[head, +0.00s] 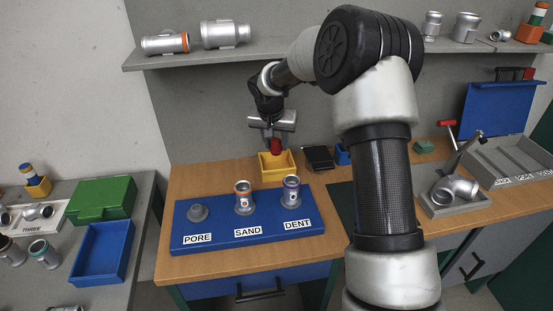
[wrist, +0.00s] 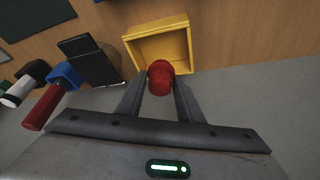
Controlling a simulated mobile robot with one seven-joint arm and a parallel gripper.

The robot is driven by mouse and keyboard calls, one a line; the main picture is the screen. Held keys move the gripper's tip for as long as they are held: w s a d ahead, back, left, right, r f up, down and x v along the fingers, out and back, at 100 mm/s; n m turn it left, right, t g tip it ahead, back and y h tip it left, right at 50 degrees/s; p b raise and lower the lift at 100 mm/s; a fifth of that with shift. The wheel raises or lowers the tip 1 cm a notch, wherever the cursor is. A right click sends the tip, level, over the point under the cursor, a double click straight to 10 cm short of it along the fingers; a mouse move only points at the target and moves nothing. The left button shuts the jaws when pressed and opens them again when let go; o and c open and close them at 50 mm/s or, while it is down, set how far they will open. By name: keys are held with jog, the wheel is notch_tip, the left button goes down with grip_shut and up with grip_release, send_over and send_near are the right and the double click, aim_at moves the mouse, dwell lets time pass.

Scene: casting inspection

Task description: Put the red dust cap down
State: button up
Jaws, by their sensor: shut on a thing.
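The red dust cap (wrist: 160,78) is between the two fingers of my gripper (wrist: 159,90) in the wrist view. The fingers are shut on it. In the head view the red cap (head: 276,146) shows below my gripper (head: 275,139), above the back of a small yellow bin (head: 264,165). The yellow bin also shows in the wrist view (wrist: 188,33), open and looking empty in its visible part. The cap appears held above or beside the bin; its exact height is hard to tell.
A blue board (head: 215,243) labelled PORE, SAND and DENT stands in front, with metal castings on it. A black device (head: 319,158) and a small blue holder (head: 342,154) are right of the yellow bin. A grey shelf (head: 270,55) runs behind and above.

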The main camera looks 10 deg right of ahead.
notch_tip(320, 180, down, 3)
jog(key=shift+r+b, duration=0.2)
jog(key=shift+b, duration=0.1)
jog(key=shift+f+b, duration=0.3)
jog(key=shift+f, duration=1.9)
jog(key=shift+f, duration=0.1)
jog(key=shift+f+b, duration=0.15)
jog(key=shift+b, duration=0.15)
jog(key=o, duration=0.8)
jog(key=shift+o, duration=0.2)
